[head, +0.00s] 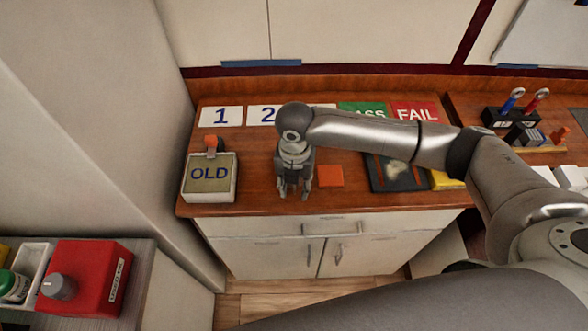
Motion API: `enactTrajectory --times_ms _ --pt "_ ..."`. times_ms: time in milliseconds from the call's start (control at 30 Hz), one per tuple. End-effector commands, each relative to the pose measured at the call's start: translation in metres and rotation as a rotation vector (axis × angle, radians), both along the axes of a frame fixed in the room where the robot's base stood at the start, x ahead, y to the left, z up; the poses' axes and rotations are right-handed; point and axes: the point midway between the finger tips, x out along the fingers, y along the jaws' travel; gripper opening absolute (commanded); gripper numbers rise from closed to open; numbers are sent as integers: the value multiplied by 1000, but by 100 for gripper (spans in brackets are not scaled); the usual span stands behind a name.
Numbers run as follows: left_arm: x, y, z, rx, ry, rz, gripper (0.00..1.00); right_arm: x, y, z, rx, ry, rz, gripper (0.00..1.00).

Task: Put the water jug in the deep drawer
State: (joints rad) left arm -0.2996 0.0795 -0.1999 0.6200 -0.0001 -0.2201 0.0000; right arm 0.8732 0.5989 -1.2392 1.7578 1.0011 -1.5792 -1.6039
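I do not see a water jug in the head view. A wooden-topped cabinet has a shallow-looking drawer front (345,224) with a bar handle, closed, above two doors. I cannot tell whether this is the deep drawer. My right gripper (293,194) points down over the front part of the wooden top, between the OLD box and an orange square. Its two fingers look apart with nothing between them, so it appears open and empty. My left gripper is not in view.
The OLD box (209,174) stands at the top's left end. An orange square (330,176) and a dark tray (385,180) lie to the right. PASS and FAIL cards (416,112) lie behind. A red box (85,277) stands on the lower-left counter. Bare floor (300,297) shows before the cabinet.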

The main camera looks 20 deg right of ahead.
Motion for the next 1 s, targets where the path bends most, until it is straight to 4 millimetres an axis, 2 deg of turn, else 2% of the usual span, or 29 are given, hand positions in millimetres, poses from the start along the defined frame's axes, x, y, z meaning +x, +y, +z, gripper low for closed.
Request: enactTrajectory --times_ms 67,333,833,1000 --pt "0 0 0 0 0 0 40 0 0 0 1 0 0 34" --pt "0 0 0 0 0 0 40 0 0 1 1 0 0 0" --pt "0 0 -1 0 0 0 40 1 0 2 1 -2 0 0" --pt "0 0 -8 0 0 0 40 1 1 10 3 -3 0 0"
